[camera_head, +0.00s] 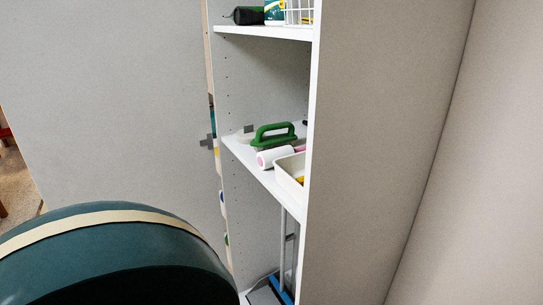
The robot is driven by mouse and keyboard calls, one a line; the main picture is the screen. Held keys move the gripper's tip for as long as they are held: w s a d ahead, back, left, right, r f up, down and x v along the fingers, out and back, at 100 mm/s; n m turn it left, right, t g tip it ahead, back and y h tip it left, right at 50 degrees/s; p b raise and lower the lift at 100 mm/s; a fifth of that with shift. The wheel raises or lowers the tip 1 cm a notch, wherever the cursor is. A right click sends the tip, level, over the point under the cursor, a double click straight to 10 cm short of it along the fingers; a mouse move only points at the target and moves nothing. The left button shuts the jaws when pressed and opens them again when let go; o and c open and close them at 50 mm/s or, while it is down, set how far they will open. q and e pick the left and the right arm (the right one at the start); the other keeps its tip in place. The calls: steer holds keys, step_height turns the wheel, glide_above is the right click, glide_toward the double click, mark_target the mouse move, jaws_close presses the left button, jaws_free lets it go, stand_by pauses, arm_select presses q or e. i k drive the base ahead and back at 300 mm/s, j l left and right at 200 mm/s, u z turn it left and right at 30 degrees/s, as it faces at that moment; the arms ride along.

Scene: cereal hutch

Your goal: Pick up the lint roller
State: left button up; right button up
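The lint roller (275,156) appears to be the white cylinder with a pink end, lying on the middle shelf (248,160) of a tall, narrow cabinet. It lies in front of a green-handled tool (273,136) and close to the left of a white bin (289,178). I cannot tell whether it touches either one. Neither of my grippers is in view.
The cabinet's right side panel (385,150) hides part of the shelves. A large pale panel (110,110) stands left of the opening. The upper shelf (262,32) holds a dark bottle (248,16) and a white wire basket (299,13). Blue-based cleaning gear (281,289) stands below.

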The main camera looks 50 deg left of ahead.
mark_target(265, 158)
steer(key=k+j, duration=0.65)
steer(key=j, duration=0.25)
